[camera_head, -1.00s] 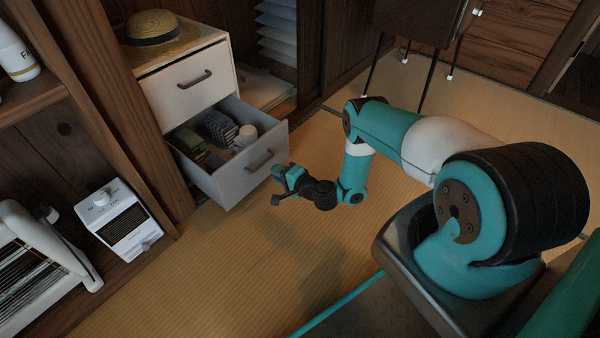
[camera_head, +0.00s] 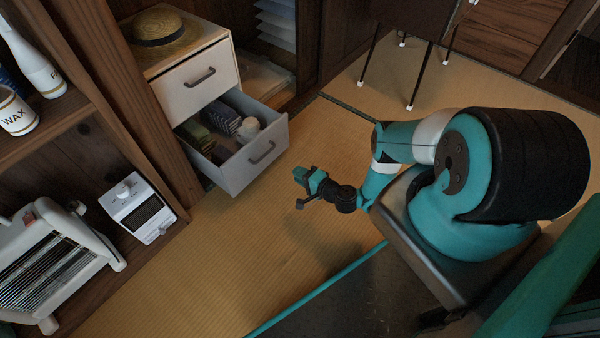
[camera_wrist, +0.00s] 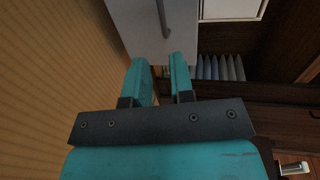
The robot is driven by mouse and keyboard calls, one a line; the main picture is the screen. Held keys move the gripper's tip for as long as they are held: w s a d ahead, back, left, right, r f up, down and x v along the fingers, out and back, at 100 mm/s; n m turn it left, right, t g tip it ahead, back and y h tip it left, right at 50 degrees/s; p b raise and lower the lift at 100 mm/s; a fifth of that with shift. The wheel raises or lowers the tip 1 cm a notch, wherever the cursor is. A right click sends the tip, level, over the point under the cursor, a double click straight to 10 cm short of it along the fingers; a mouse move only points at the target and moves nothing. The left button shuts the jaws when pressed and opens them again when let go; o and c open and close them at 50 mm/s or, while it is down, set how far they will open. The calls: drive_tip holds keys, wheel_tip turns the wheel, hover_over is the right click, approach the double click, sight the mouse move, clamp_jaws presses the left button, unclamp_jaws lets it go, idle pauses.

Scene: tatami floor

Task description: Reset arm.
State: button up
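My arm (camera_head: 400,140) is folded back over my base, with its end low above the tatami. My gripper (camera_head: 302,188) is to the right of the open drawer (camera_head: 245,170) and apart from it. In the wrist view, the two teal fingers of my gripper (camera_wrist: 160,66) stand apart with nothing between them, so it is open and empty. Beyond the fingertips, that view shows a pale front with a grey handle (camera_wrist: 163,18).
The white cabinet (camera_head: 197,82) bears a straw hat (camera_head: 160,28). A heater (camera_head: 50,255) and a small white device (camera_head: 138,210) stand at left. A thin-legged table (camera_head: 415,15) is behind. Tatami (camera_head: 200,280) is clear in front.

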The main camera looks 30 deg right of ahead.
idle(0.4)
drive_tip(key=w+a+r+n+g+y, duration=0.2)
drive_tip(key=w+r+n+y, duration=0.25)
drive_tip(key=w+r, duration=0.5)
drive_tip(key=a+r+n+g+y, duration=0.1)
drive_tip(key=a+r+n+g, duration=0.4)
drive_tip(key=r, duration=0.8)
drive_tip(key=a+r+n+g+y, duration=0.1)
drive_tip(key=a+r+n+g, duration=0.35)
drive_tip(key=r, duration=0.75)
drive_tip(key=s+a+r+n+g+h, duration=0.2)
drive_tip(key=s+a+r+n+h, duration=0.35)
drive_tip(key=s+r, duration=1)
drive_tip(key=s+r+n+g+h, duration=0.1)
drive_tip(key=s+r, duration=0.2)
drive_tip(key=s, duration=0.5)
drive_tip(key=s+r+n+h, duration=0.1)
drive_tip(key=s+r, duration=0.1)
drive_tip(key=s, duration=0.7)
wheel_tip(320, 180, up, 33)
drive_tip(key=p, duration=3.3)
drive_tip(key=shift+d+r, duration=0.15)
drive_tip(key=shift+d, duration=0.1)
